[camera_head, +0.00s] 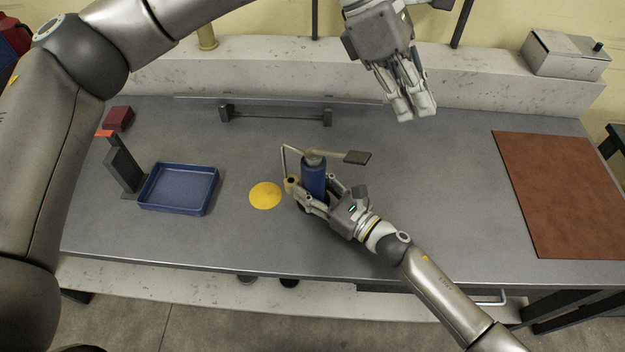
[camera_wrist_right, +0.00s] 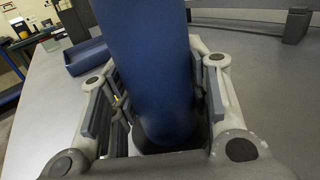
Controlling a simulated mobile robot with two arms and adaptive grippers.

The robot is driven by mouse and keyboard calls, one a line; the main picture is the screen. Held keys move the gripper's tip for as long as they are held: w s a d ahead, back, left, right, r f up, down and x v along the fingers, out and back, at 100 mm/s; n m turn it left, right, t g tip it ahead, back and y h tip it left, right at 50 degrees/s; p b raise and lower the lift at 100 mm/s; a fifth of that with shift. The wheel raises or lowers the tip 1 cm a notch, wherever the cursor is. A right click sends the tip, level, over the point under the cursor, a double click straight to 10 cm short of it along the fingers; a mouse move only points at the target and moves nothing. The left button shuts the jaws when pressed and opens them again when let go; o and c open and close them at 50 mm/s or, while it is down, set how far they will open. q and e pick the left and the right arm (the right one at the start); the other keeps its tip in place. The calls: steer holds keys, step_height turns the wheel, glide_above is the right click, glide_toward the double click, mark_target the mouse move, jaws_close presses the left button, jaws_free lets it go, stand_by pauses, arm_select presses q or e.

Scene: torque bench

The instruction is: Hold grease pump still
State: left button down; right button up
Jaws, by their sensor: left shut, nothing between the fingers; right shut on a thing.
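The grease pump has a blue cylindrical body (camera_head: 314,178), a bent metal spout on its left and a lever with a dark flat grip (camera_head: 357,157) reaching to the right. It stands upright on the grey bench. My right gripper (camera_head: 302,194) is shut around the lower part of the blue body. In the right wrist view the blue body (camera_wrist_right: 150,70) fills the space between the two fingers; its top is out of that picture. My left gripper (camera_head: 412,108) is shut and empty, above the back of the bench, up and right of the pump.
A yellow disc (camera_head: 265,195) lies left of the pump, then a blue tray (camera_head: 178,209), a dark stand (camera_head: 122,166) and a red block (camera_head: 118,118). A dark bar on two supports (camera_head: 276,115) is behind. A brown mat (camera_head: 565,190) lies at right. The bench between pump and mat is clear.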

mark_target(351, 155)
arm_select(q)
steer(key=shift+w+a+f+m+t+y, duration=0.3)
steer(key=shift+a+f+m+t+y, duration=0.15)
steer(key=shift+a+f+y, duration=0.9)
steer(key=shift+w+a+f+m+t+y, duration=0.45)
steer(key=shift+a+f+y, duration=0.4)
steer(key=shift+f, duration=1)
steer(key=shift+w+a+f+m+t+y, duration=0.2)
steer(key=shift+a+f+m+t+y, duration=0.3)
steer(key=shift+a+f+y, duration=0.7)
steer(key=shift+f+h, duration=0.3)
steer(key=shift+f, duration=0.15)
stand_by(0.3)
steer(key=shift+a+f, duration=0.1)
steer(key=shift+f, duration=2.7)
steer(key=shift+r, duration=2.85)
